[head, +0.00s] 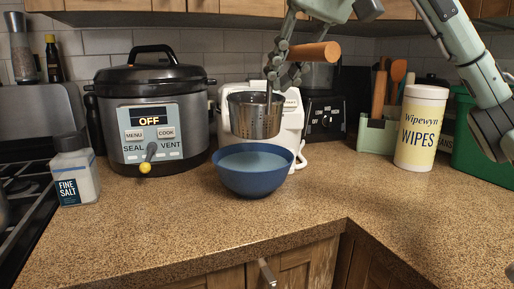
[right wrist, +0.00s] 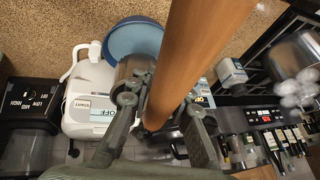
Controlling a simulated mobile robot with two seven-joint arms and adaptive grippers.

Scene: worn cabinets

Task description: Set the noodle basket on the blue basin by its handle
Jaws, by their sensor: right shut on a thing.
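The noodle basket (head: 253,117) is a perforated metal cup with a wooden handle (head: 316,52). My right gripper (head: 282,72) is shut on the handle and holds the basket upright. In the head view the basket appears just above and behind the rim of the blue basin (head: 252,181); whether they touch is hard to tell. The basin stands on the counter with pale liquid in it. In the right wrist view the handle (right wrist: 196,55) runs between the fingers, and the basin (right wrist: 122,40) shows behind the partly hidden basket. My left gripper is out of view.
A white appliance (head: 290,128) stands right behind the basin. A pressure cooker (head: 150,120) is to the left, with a salt jar (head: 74,172) beside the stove. A wipes canister (head: 420,130) and a utensil holder (head: 375,136) stand to the right. The front counter is clear.

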